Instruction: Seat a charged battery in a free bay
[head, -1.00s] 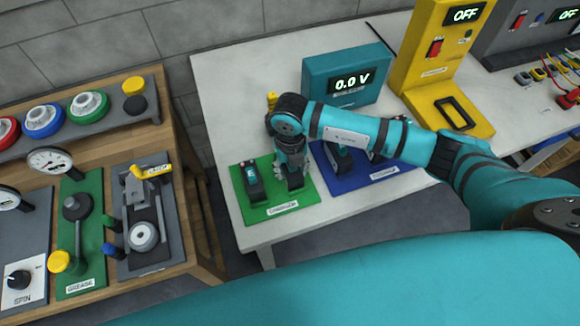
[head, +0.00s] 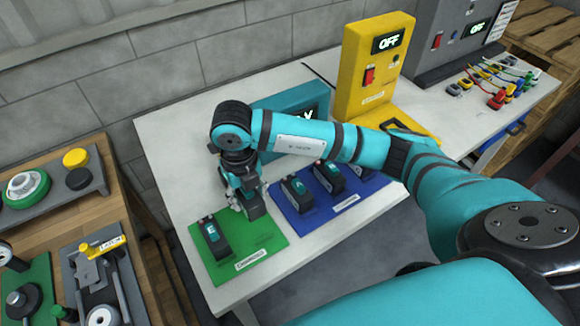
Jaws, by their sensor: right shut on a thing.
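My right gripper (head: 248,208) points down at the back right corner of the green mat (head: 272,246). It is shut on a dark battery (head: 255,207), mostly hidden by the fingers; I cannot tell if this battery is lifted. Another dark battery (head: 213,237), marked E, lies on the green mat at left. The blue mat (head: 345,207) to the right holds several dark batteries, one at its left end (head: 297,192) and one in the middle (head: 328,176). The mat labels are too small to read surely. My left gripper is out of view.
My right arm partly covers a teal meter (head: 288,108). A yellow unit (head: 377,62) reading OFF stands behind. A grey panel (head: 440,40) with coloured leads is at the far right. A wooden bench (head: 130,235) stands at left. Bare white table (head: 180,150) lies left of my gripper.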

